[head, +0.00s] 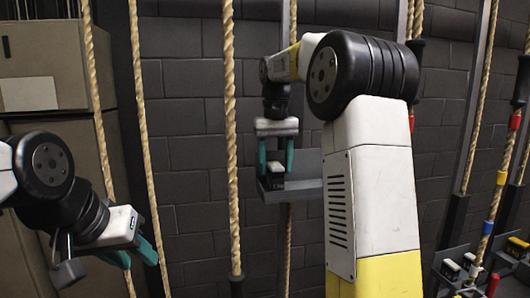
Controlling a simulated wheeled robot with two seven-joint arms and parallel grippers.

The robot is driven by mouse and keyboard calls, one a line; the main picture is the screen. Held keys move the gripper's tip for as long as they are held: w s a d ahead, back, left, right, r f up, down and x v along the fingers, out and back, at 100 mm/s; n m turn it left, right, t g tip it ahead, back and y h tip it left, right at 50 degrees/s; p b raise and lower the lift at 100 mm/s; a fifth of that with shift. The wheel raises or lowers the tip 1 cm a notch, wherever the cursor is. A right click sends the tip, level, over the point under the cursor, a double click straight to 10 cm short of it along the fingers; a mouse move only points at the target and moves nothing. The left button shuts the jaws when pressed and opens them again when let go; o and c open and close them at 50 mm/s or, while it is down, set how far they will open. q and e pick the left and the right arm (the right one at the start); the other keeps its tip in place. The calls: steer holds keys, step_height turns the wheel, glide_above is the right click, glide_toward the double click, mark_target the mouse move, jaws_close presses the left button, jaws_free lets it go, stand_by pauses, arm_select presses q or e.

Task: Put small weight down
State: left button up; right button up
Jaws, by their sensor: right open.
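A small dark weight (273,168) with a pale mark sits in a grey bracket tray (306,191) near the picture's centre. My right gripper (277,172) points down at the tray. Its two teal fingers are apart, one on each side of the weight. I cannot tell whether they touch it. My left gripper (136,262) is at the lower left, tilted down to the right, away from the tray. Its teal fingers show, but the gap between them is unclear, and I see nothing held there.
Several ropes hang in front of a dark block wall (190,130). A beige cabinet (75,55) stands at the left. More trays with small items (452,268) are at the lower right. A rope (232,130) hangs between my two grippers.

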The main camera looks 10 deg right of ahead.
mark_target(278, 165)
step_height(278, 165, up, 12)
stand_by(0.4)
steer(key=s+a+f+t+y, duration=0.1)
steer(key=s+f+t, duration=0.2)
steer(key=s+f, duration=0.7)
steer(key=s+a+f+t+y, duration=0.1)
steer(key=s+f+t, duration=0.2)
steer(key=s+f, duration=0.6)
steer(key=s, duration=0.5)
steer(key=shift+s+f, duration=0.15)
steer(key=shift+f, duration=0.2)
